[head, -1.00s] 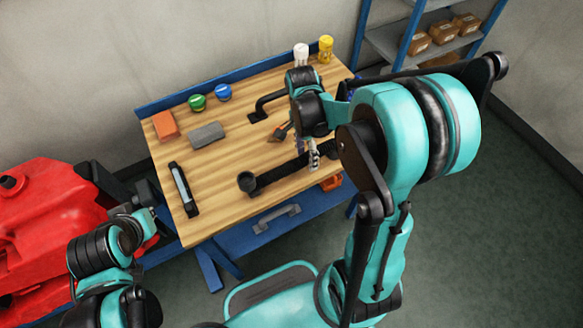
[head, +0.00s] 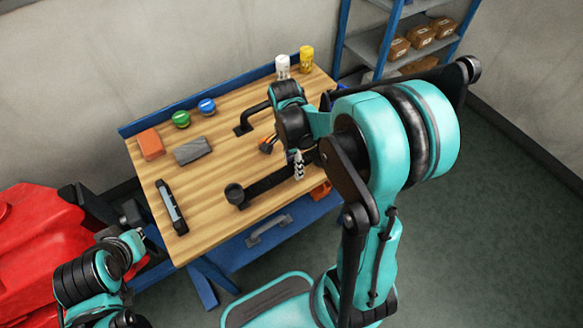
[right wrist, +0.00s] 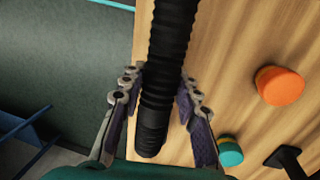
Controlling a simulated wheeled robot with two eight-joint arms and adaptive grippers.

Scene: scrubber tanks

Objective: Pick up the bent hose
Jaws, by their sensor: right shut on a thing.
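A black ribbed hose (head: 268,183) with a cup-like end lies across the front right part of the wooden workbench (head: 215,215). My right gripper (head: 299,166) is over it, fingers pointing down. In the right wrist view the hose (right wrist: 168,50) runs between the two fingers of my right gripper (right wrist: 160,88), which are shut on it. I cannot tell whether the hose is clear of the bench top. My right arm hides part of its far end. A black bent pipe-like piece (head: 256,107) stands farther back. My left gripper (head: 138,236) is at the lower left; its fingers barely show.
On the bench are an orange block (head: 150,144), a grey block (head: 193,151), green (head: 181,118) and blue (head: 206,106) round pots, a black-framed bar (head: 171,207), and white (head: 283,66) and yellow (head: 306,58) bottles. A red machine (head: 40,245) stands left; shelves (head: 375,42) stand behind.

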